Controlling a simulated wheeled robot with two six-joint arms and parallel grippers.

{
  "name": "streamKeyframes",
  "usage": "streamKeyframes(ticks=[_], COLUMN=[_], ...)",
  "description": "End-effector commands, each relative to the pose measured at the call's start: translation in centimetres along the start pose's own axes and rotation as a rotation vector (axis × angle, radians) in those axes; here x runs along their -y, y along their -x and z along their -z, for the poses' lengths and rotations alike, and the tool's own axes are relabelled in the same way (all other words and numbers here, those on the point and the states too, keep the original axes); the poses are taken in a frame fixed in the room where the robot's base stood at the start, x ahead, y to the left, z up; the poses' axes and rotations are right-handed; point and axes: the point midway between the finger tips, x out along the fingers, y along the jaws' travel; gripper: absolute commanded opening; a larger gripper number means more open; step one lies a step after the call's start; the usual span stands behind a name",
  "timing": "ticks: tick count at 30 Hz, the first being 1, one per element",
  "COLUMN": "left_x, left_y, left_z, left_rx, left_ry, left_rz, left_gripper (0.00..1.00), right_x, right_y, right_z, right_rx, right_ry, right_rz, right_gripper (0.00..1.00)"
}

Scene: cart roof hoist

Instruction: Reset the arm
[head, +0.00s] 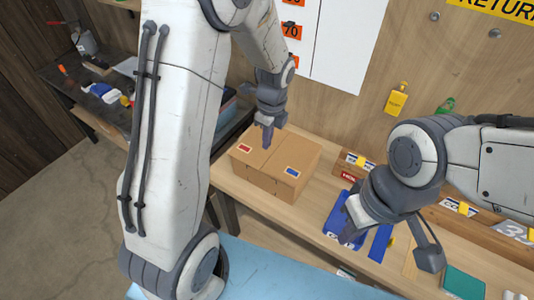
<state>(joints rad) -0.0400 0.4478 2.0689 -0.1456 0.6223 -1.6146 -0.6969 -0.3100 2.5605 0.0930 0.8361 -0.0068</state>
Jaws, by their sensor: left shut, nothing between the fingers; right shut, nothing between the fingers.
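My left arm (165,130) comes in from the left and fills much of the head view. Its gripper (267,136) is shut and empty, pointing down over the top of a closed cardboard box (283,190); I cannot tell whether it touches. My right arm (470,165) comes in from the right. Its gripper (347,238) is shut and empty, low over a blue object (340,215) on the wooden table. The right gripper hides part of that blue object.
The wooden table (240,195) runs along the wall. Small boxes with labels (460,207) stand at its back right, and a teal item (464,283) lies at the right. A yellow bottle (396,101) is by the wall. A dark bench (100,100) with tools is at the left.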

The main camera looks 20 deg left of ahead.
Motion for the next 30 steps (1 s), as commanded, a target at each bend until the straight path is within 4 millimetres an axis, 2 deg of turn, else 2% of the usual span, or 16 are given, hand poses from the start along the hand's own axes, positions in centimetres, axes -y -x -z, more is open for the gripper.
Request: streamKeyframes(ticks=[4,11,14,17,20,24,27,30], left_x=[0.1,0.0,-0.4,-1.7,-4.2,-9.4,-13.2,-16.5], left_y=[1.5,2.0,2.1,2.6,3.2,3.4,3.1,2.6], left_z=[-0.1,-0.1,1.0,4.0,8.1,13.3,15.8,17.4], left_rx=[0.0,0.0,-0.004,-0.019,-0.047,-0.097,-0.129,-0.151], left_ry=[0.001,0.003,0.039,0.146,0.319,0.598,0.784,0.938], left_rz=[0.002,0.001,0.005,0.018,0.028,0.017,-0.004,-0.032], left_gripper=[0.0,0.0,0.0,0.0,0.0,0.0,0.0,0.0], right_x=[0.0,0.0,-0.1,-0.2,-0.3,-0.5,-0.6,-0.6], right_y=[-0.5,-0.5,-1.1,-2.3,-4.1,-6.4,-7.8,-8.8], right_z=[0.0,0.0,0.0,-0.1,-0.2,-0.3,-0.4,-0.5], right_rx=[0.0,-0.001,-0.001,-0.001,-0.001,0.0,0.0,0.0], right_ry=[-0.001,-0.001,-0.001,-0.002,-0.003,-0.005,-0.006,-0.007], right_rz=[0.0,0.0,0.0,0.0,0.0,0.0,0.0,0.0], right_gripper=[0.0,0.0,0.0,0.0,0.0,0.0,0.0,0.0])
